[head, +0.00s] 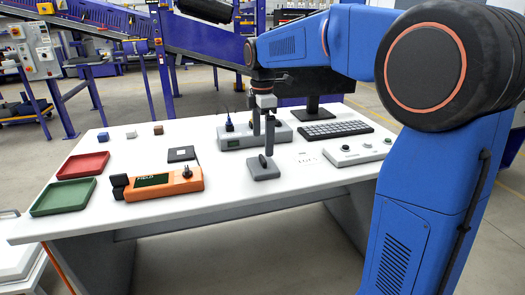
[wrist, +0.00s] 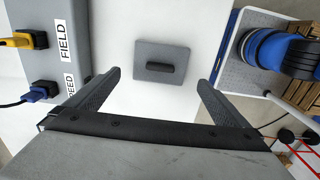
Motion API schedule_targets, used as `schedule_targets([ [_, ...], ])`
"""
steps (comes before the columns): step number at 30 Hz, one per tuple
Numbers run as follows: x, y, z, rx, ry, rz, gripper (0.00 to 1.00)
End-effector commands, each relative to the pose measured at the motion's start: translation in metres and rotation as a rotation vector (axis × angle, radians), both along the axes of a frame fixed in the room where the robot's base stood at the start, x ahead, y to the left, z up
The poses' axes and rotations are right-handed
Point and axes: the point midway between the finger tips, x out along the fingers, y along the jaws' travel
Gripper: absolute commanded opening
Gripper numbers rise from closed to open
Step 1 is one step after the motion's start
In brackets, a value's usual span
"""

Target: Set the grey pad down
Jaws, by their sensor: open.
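The grey pad (head: 265,173) lies flat on the white table, with a dark upright handle on top. In the wrist view the pad (wrist: 145,52) is a grey rectangle with the dark handle at its middle. My gripper (head: 263,144) is open and empty, above the pad with its fingers pointing down. In the wrist view my gripper (wrist: 159,80) has its fingers spread wide, one to each side of the pad's lower edge, and neither touches it. The exact height of the fingertips over the handle is hard to tell.
A grey box with plugs (head: 238,139) stands behind the pad. An orange FIELD meter (head: 140,189) and a dark square (head: 182,153) are to the left, with red (head: 83,173) and green (head: 45,206) trays beyond. A keyboard (head: 335,129) and knob panel (head: 357,158) are right.

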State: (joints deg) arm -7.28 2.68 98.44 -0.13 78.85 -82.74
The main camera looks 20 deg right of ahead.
Motion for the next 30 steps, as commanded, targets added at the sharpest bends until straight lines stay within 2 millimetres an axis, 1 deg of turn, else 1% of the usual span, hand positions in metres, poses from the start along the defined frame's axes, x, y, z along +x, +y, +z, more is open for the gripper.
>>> schedule_targets([
  [1,0.000,0.000,0.008,0.000,-0.002,0.000,1.00],
  [6,0.000,0.000,0.028,0.000,0.000,0.000,1.00],
  [9,0.000,0.000,0.033,0.000,0.000,0.000,1.00],
  [14,-0.002,0.000,0.036,0.000,0.000,-0.005,1.00],
  [17,-0.011,-0.004,0.037,0.002,-0.012,-0.043,1.00],
  [20,-0.033,-0.010,0.038,0.007,-0.035,-0.129,1.00],
  [26,-0.092,-0.026,0.032,0.030,-0.101,-0.383,1.00],
  [30,-0.133,-0.037,0.022,0.055,-0.145,-0.566,1.00],
])
